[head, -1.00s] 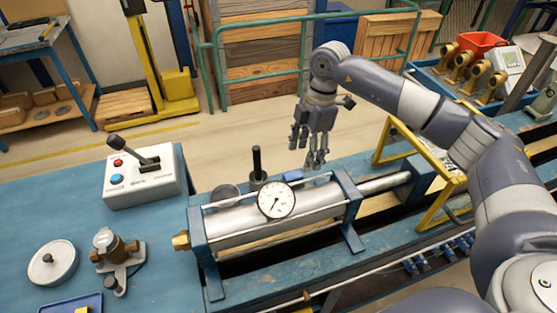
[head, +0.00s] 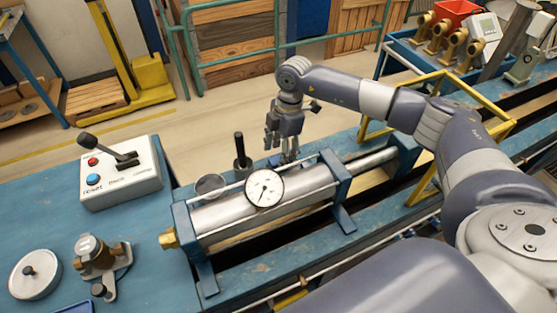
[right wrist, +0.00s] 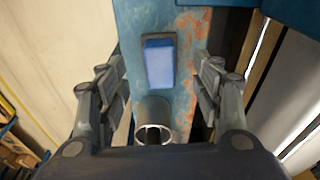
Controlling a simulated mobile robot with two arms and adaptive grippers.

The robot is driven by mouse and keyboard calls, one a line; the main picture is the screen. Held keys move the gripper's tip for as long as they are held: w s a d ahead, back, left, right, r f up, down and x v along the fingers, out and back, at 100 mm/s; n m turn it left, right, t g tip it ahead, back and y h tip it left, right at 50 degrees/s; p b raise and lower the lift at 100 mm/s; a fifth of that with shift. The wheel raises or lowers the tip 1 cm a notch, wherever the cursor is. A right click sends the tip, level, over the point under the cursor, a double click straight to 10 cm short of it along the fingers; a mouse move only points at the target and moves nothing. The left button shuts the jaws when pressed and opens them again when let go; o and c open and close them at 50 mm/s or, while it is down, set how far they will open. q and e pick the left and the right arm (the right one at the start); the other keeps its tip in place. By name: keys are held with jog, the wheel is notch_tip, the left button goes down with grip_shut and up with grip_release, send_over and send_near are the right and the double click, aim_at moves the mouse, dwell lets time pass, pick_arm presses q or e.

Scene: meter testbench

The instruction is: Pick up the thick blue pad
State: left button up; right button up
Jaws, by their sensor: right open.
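The thick blue pad (right wrist: 159,64) lies on the worn blue bench surface in the right wrist view, ahead of and between my fingers. In the head view it is mostly hidden near my right gripper (head: 282,148), behind the metal cylinder. My right gripper is open and empty, fingers pointing down, above the bench strip. In the right wrist view its fingers (right wrist: 162,80) stand on either side of the pad, apart from it. My left gripper is not in view.
A metal cylinder with a round dial gauge (head: 264,188) lies in front of the gripper. An upright black-handled piece (head: 241,155) and a round metal cup (head: 210,185) stand left of it. A hollow metal tube (right wrist: 154,118) is close below the pad in the wrist view.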

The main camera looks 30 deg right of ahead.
aim_at(278, 158)
notch_tip(278, 158, down, 2)
jog(key=shift+s+a+f+p, duration=0.1)
jog(key=shift+f+p, duration=0.1)
jog(key=shift+p, duration=0.2)
jog(key=shift+f, duration=0.35)
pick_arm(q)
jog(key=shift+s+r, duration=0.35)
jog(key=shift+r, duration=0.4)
pick_arm(e)
jog(key=shift+f, duration=0.15)
jog(key=c, duration=1.2)
jog(key=shift+o, duration=0.2)
notch_tip(278, 158, up, 9)
jog(key=b, duration=0.3)
jog(key=shift+a, duration=0.1)
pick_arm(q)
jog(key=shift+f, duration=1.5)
pick_arm(e)
jog(key=shift+r, duration=0.55)
